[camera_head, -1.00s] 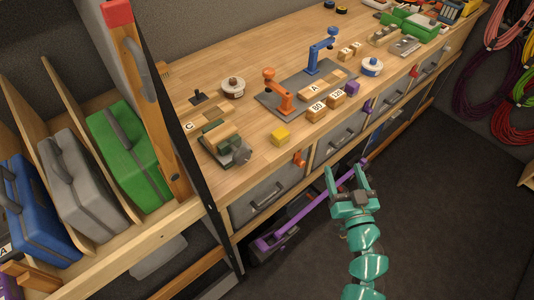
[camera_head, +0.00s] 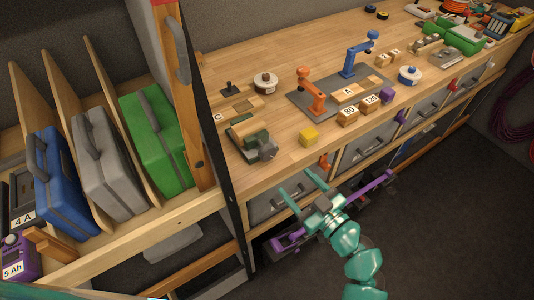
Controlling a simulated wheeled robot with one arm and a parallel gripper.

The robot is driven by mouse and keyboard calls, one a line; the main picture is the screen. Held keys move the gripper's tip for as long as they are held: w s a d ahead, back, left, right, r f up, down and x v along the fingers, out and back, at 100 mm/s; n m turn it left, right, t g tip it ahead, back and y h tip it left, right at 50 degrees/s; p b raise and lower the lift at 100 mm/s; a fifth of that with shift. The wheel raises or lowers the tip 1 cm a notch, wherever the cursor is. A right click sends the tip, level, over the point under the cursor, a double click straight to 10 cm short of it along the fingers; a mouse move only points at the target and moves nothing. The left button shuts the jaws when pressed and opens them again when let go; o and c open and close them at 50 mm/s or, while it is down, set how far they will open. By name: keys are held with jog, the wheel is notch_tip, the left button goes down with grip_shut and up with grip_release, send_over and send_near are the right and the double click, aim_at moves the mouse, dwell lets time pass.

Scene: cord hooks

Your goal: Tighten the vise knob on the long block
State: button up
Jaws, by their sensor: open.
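The vise (camera_head: 245,136) sits on the workbench near its front edge, left of the yellow cube. It has dark green jaws with a wooden block (camera_head: 248,127) between them. Its grey knob (camera_head: 267,147) faces the front right. My gripper (camera_head: 301,187) is teal, open and empty. It is in front of the bench by the drawers, below and to the right of the knob and apart from it. Whether the jaws press on the block is too small to tell.
A grey plate (camera_head: 330,104) bears orange and blue clamps. An upright post (camera_head: 188,110) and cases, including a green case (camera_head: 158,140), stand left.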

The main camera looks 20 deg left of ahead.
aim_at(270, 155)
jog(key=p+x, duration=0.3)
jog(key=x, duration=0.8)
jog(key=shift+w+a+r, duration=0.1)
jog(key=shift+w+a, duration=0.1)
jog(key=shift+x, duration=1)
jog(key=c, duration=1)
jog(key=shift+o, duration=0.2)
jog(key=shift+f, duration=0.2)
